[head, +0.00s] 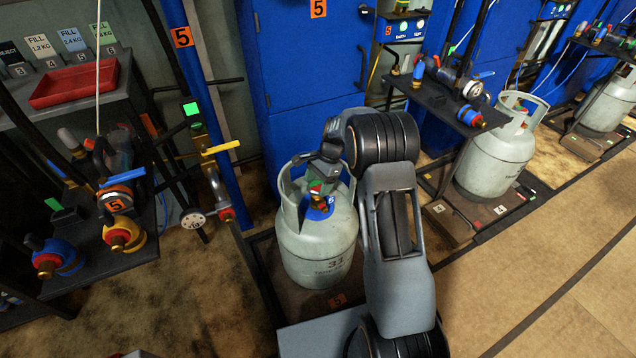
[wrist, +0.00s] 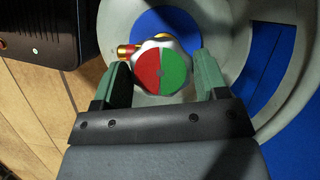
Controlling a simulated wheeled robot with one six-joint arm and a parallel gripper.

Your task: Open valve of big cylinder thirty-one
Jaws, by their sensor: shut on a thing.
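The big grey cylinder marked 31 (head: 318,252) stands upright on a low platform at the centre of the head view. Its round valve knob (wrist: 162,72), half red and half green, faces the wrist camera, with a brass fitting behind it. My gripper (wrist: 161,76) has one green finger on each side of the knob and is shut on it. In the head view, my gripper (head: 324,184) reaches down inside the cylinder's collar and hides part of the valve.
A dark shelf with blue and yellow connectors (head: 123,232) stands at the left, near a blue post. Another grey cylinder (head: 495,155) stands on a scale at the right. Blue cabinets (head: 310,60) close off the back. Open floor lies at the front right.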

